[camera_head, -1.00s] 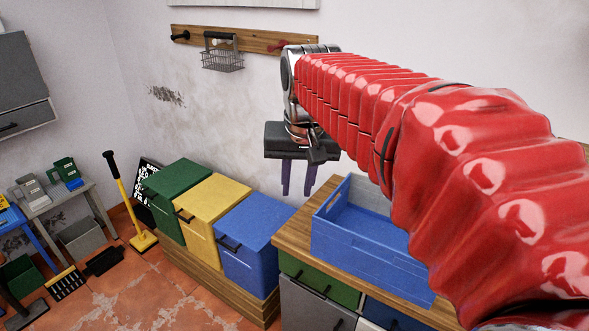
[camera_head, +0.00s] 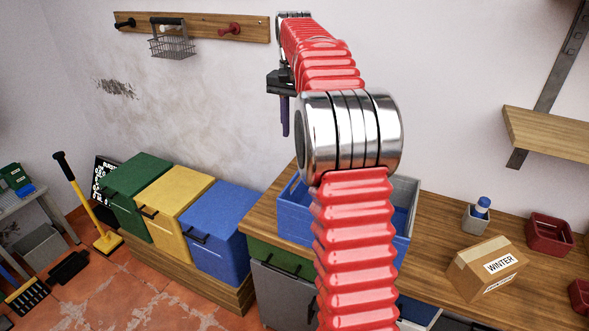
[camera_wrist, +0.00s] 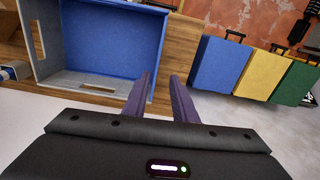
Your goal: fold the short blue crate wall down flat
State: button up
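The blue crate (camera_head: 318,236) stands on the wooden counter, partly hidden behind my arm. Its short blue wall (camera_head: 290,193) at the left end is upright. In the wrist view the crate (camera_wrist: 96,45) lies at upper left, and that blue wall is on its right side, beside my left finger. Its other short wall is grey (camera_wrist: 38,40). My gripper (camera_head: 286,132) hangs above the crate's left end in the head view. In the wrist view my gripper (camera_wrist: 166,75) is open, with nothing between the purple fingers. I cannot tell if a finger touches the crate.
Green (camera_head: 140,188), yellow (camera_head: 176,198) and blue (camera_head: 224,215) bins stand left of the counter. A WINTER cardboard box (camera_head: 486,268), a white holder with a bottle (camera_head: 477,213) and a red bin (camera_head: 549,235) are to the right. A wire basket (camera_head: 172,44) hangs on the wall.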

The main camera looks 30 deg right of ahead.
aim_at(297, 173)
jog(key=shift+w+d+f+m, duration=0.15)
jog(key=shift+d+f, duration=0.1)
jog(key=shift+d, duration=0.2)
jog(key=shift+w+d+f+m, duration=0.1)
jog(key=shift+d+f+m, duration=0.1)
jog(key=shift+d, duration=0.2)
jog(key=shift+f, duration=0.1)
notch_tip(297, 173, down, 14)
jog(key=shift+r, duration=0.2)
jog(key=shift+c, duration=0.6)
grip_shut()
dwell(0.8)
